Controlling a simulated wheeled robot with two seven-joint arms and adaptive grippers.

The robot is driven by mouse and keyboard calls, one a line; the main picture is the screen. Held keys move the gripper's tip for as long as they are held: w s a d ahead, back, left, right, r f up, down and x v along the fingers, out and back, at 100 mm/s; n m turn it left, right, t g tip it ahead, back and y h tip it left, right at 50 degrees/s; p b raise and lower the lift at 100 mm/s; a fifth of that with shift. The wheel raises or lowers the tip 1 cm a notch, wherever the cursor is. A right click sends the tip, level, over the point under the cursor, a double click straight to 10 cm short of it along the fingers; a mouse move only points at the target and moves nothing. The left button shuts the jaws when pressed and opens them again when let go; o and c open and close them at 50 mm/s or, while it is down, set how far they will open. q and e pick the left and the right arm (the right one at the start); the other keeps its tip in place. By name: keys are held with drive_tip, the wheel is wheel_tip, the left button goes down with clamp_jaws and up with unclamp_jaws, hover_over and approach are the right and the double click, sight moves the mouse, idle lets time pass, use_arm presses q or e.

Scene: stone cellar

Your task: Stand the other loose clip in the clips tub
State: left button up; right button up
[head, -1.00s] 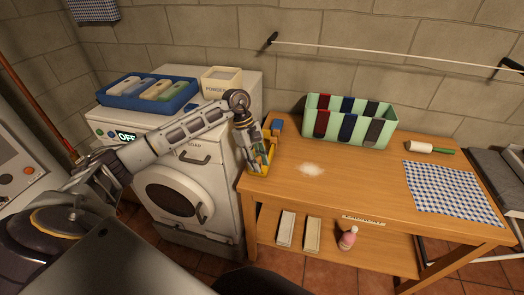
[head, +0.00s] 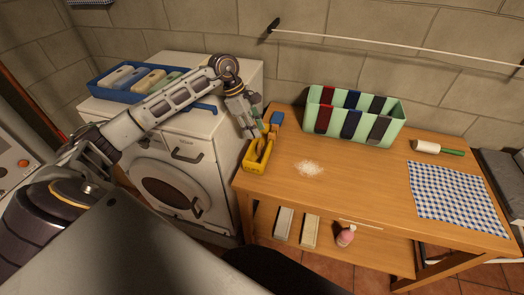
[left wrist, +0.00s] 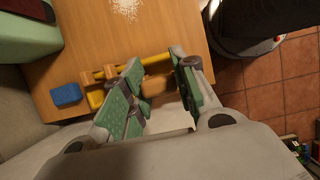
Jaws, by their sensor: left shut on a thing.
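The yellow clips tub (head: 249,164) stands at the left end of the wooden table, with at least one clip-like shape in it. My left gripper (head: 250,128) is above and just behind the tub, pointing down. In the left wrist view, my left gripper (left wrist: 157,92) is shut on an orange-brown clip (left wrist: 155,86), partly hidden by the fingers. The tub's yellow rim (left wrist: 145,65) shows beyond the fingers. My right gripper is in neither view.
A blue block (head: 277,118) stands behind the tub. A green striped caddy (head: 350,120), white powder (head: 309,168) and a checked cloth (head: 455,200) are on the table (head: 370,190). The washing machine (head: 180,170) is left of it.

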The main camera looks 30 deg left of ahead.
use_arm(q)
drive_tip(key=shift+f, duration=0.5)
wheel_tip(320, 180, down, 5)
drive_tip(key=shift+f+p, duration=0.15)
drive_tip(key=shift+p, duration=0.5)
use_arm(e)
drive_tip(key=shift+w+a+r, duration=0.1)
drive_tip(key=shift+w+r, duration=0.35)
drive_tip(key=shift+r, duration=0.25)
use_arm(q)
wheel_tip(320, 180, down, 4)
drive_tip(key=shift+r+p, duration=0.1)
drive_tip(key=shift+p, duration=0.35)
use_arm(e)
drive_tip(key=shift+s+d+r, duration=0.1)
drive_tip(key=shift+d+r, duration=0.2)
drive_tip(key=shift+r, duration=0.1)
